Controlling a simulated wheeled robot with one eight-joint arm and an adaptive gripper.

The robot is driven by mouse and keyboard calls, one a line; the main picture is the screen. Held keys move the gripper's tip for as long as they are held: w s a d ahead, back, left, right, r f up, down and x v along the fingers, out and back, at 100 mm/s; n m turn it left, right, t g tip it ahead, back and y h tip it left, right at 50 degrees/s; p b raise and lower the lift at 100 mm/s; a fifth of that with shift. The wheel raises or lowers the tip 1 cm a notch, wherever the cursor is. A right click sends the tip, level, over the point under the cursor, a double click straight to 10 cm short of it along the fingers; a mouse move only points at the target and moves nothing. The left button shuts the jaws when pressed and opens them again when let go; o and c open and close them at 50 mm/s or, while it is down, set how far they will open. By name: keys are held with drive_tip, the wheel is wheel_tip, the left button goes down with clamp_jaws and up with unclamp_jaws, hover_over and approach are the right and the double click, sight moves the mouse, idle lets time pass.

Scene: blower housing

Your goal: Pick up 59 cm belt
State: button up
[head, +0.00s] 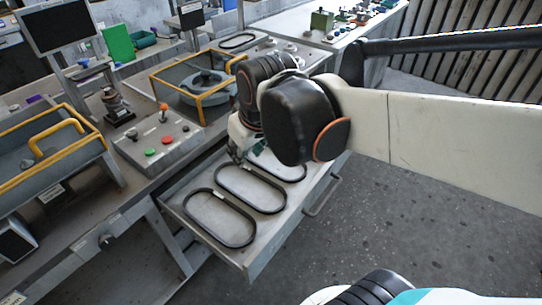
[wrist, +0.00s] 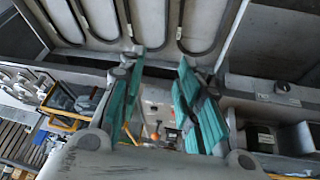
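Several dark oblong belts are in view. In the open drawer (head: 262,228) lie three: one nearest the front (head: 221,245), a middle one (head: 222,187), and a far one (head: 303,174) partly hidden by my arm. Their small white tags are too small to read, so I cannot tell which is 59 cm. My gripper (wrist: 158,68) is open in the wrist view, its teal fingers apart with nothing held. In the head view it hangs over the drawer's back edge, mostly hidden by my wrist. Rounded belt ends show at the top of the wrist view.
Another dark belt (head: 238,41) lies on the bench further back. A control box with buttons (head: 158,143) and a yellow-framed blower housing (head: 203,88) stand on the bench behind the drawer. The drawer handle (head: 322,196) sticks out to the right. The floor to the right is clear.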

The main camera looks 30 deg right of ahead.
drive_tip(key=w+d+n+g+p, duration=0.1)
drive_tip(key=w+d+p, duration=0.15)
drive_tip(key=w, duration=0.25)
drive_tip(key=n+g+p, duration=0.1)
drive_tip(key=g, duration=0.3)
hover_over(269, 172)
wheel_tip(269, 172, down, 22)
drive_tip(key=shift+s+r, duration=0.15)
drive_tip(key=shift+r, duration=0.1)
drive_tip(key=f+b, duration=0.1)
drive_tip(key=f, duration=0.1)
drive_tip(key=f+b, duration=0.1)
drive_tip(key=f, duration=0.2)
drive_tip(key=shift+w+a+f+b, duration=0.1)
drive_tip(key=shift+w+b, duration=0.1)
drive_tip(key=shift+b, duration=0.2)
clamp_jaws()
